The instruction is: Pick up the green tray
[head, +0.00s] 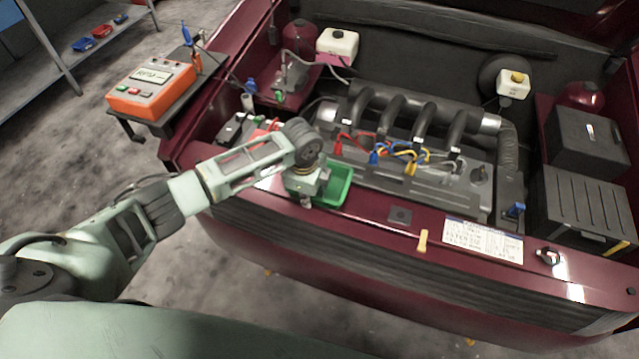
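The green tray (339,187) sits at the front edge of the car's engine bay, left of the middle. It looks like a small open box. My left arm reaches in from the left, and my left gripper (306,200) is at the tray's left side, pointing down. The gripper covers the tray's left part. Its fingers are small and partly hidden, so I cannot tell whether they are open or closed on the tray's wall. My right gripper is not in view.
The dark red car's engine (420,170) with coloured cables lies behind the tray. A label plate (483,241) and yellow latch (423,242) are on the front panel. An orange tester (151,90) stands on a small table at left. A shelf (75,50) stands farther back.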

